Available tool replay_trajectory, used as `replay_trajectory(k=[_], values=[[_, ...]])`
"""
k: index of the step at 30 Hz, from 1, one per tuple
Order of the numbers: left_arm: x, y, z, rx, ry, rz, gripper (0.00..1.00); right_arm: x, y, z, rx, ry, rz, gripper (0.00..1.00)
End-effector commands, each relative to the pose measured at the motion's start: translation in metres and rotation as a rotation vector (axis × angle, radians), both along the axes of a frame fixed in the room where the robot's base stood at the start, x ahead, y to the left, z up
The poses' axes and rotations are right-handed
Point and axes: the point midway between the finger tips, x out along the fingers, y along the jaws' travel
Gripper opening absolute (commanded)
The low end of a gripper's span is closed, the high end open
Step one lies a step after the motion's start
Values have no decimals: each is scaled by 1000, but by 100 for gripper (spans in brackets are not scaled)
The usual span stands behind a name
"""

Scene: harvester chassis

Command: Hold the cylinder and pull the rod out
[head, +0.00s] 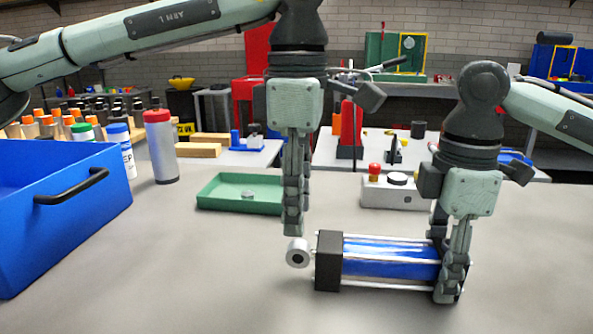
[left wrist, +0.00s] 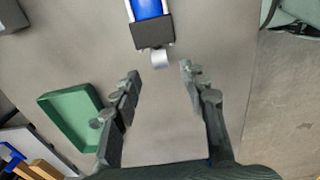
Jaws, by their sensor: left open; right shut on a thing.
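The cylinder (head: 390,262) lies on its side on the grey table, with a blue body, silver tie rods and black end blocks. A short silver rod end with a hole, the rod (head: 298,253), sticks out at its left end. My right gripper (head: 447,290) is shut on the cylinder near its right end. My left gripper (head: 293,228) points down just above the rod end. In the left wrist view, the left gripper (left wrist: 160,72) is open, with the rod (left wrist: 160,58) just beyond and between its fingertips. The cylinder (left wrist: 150,25) is partly cut off there.
A blue bin (head: 60,215) is at the left, beside bottles (head: 160,147). A button box (head: 392,192) stands behind the cylinder. The front table is clear.

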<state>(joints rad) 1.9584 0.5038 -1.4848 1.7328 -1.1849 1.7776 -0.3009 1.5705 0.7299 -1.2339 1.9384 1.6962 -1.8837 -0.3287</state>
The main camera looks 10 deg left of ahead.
Motion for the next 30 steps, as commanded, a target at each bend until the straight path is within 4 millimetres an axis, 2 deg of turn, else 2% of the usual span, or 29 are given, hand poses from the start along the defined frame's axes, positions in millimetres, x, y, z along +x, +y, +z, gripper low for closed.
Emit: replay_trajectory(k=[3,9,15,23,30], values=[[0,1,-24,1,2,0,43,0,0,0,0,0,0,0],[0,1,-52,0,1,1,43,0,0,0,0,0,0,0],[0,0,-63,-1,-1,1,43,0,0,0,0,0,0,0],[0,0,-64,-1,-1,1,43,0,0,0,0,0,0,0],[0,0,-64,-2,-1,1,15,0,0,0,0,-1,-1,0]])
